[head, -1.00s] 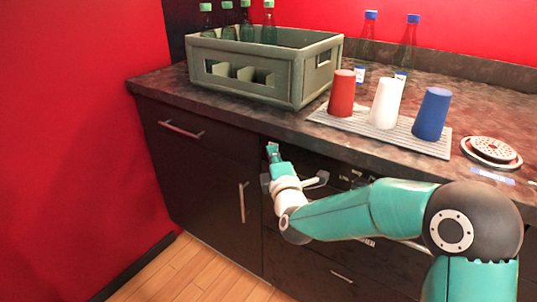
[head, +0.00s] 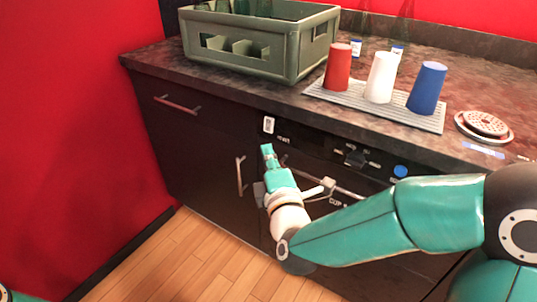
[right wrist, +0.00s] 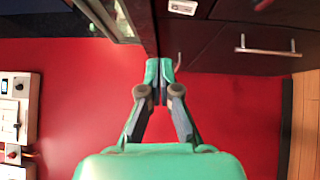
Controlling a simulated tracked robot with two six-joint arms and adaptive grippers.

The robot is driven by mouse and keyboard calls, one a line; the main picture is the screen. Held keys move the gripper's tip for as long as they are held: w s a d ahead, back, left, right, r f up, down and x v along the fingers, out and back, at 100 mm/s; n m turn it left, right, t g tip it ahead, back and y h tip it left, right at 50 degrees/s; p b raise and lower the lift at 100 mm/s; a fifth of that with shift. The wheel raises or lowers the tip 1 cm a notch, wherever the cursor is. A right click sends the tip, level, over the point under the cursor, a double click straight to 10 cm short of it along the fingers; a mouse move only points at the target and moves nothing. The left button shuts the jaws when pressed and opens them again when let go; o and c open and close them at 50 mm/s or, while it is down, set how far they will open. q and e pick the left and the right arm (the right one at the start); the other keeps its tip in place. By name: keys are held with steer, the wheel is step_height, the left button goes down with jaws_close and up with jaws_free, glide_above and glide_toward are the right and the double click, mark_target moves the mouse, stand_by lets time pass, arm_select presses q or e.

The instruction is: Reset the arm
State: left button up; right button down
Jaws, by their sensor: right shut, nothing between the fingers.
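My right arm comes in from the right in the head view, its upper link teal and grey. My right gripper (head: 267,150) is in front of the dark cabinet, below the counter edge and beside the appliance front. In the right wrist view the right gripper (right wrist: 159,72) has its two teal fingertips together with nothing between them. A red wall fills much of the view behind the fingers. My left gripper is not in view; only a small teal piece shows at the lower left corner of the head view.
The counter (head: 150,55) carries a green-grey crate (head: 290,62) with bottles. A red cup (head: 338,68), white cup (head: 381,78) and blue cup (head: 427,90) stand on a ribbed mat (head: 360,97). Cabinet handles (head: 177,105) stick out. The wooden floor (head: 190,255) is clear at the left.

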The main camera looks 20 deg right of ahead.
steer(key=shift+s, duration=0.2)
stand_by(0.3)
